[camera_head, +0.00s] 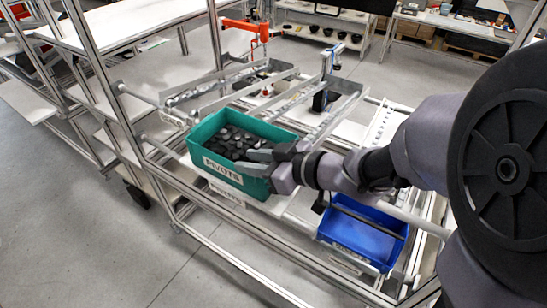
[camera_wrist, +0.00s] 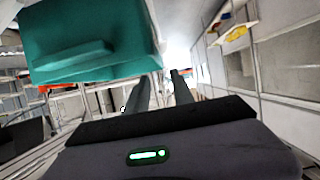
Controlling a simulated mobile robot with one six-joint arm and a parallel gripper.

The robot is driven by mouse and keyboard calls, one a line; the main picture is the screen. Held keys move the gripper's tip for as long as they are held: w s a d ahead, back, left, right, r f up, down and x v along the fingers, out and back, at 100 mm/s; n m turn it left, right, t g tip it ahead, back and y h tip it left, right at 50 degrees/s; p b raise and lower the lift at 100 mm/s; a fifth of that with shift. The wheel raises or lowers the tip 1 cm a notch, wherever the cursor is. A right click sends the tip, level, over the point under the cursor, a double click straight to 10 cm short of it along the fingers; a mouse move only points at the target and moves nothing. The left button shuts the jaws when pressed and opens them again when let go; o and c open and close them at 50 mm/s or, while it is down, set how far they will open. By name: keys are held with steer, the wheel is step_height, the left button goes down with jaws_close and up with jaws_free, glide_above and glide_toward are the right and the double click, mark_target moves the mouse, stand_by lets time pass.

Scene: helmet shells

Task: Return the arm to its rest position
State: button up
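My arm reaches in from the right in the head view, not folded back. My gripper (camera_head: 259,161) is at the right end of a teal bin (camera_head: 219,170) labelled PIVOTS, which holds many dark parts. The fingers look spread over that end of the bin. In the wrist view the two fingers (camera_wrist: 162,92) stand apart with a bright gap and nothing seen between them. The teal bin fills the upper left there (camera_wrist: 85,40), close beside the left finger. Whether a finger touches the bin cannot be told.
A blue bin (camera_head: 362,232) sits on the rack below my forearm. Metal rack rails (camera_head: 235,242) run around both bins. An orange tool (camera_head: 246,28) hangs behind. Shelving (camera_head: 105,65) stands at the left. Grey floor (camera_head: 75,235) is clear at the lower left.

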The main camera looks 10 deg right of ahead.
steer(key=p+v, duration=0.1)
steer(key=v, duration=0.6)
steer(key=w+d+f+m+t+h+b, duration=0.2)
steer(key=d+f+m+h+b, duration=0.2)
steer(key=d+f+h+b, duration=0.4)
steer(key=w+d+f+m+t+h+b, duration=0.25)
steer(key=d+f+m+b, duration=0.2)
steer(key=b, duration=0.55)
steer(key=s+f+m+g+h+b, duration=0.2)
steer(key=s+f+m+g+b, duration=0.25)
steer(key=s+f+b, duration=0.65)
steer(key=s+a+f+m+g+y+b, duration=0.1)
steer(key=s+a+f+g+y+b, duration=0.1)
steer(key=s+a+f, duration=0.4)
steer(key=shift+s+a+f+m+y+b, duration=0.45)
steer(key=shift+s+a+y, duration=0.3)
steer(key=shift+s+y, duration=0.35)
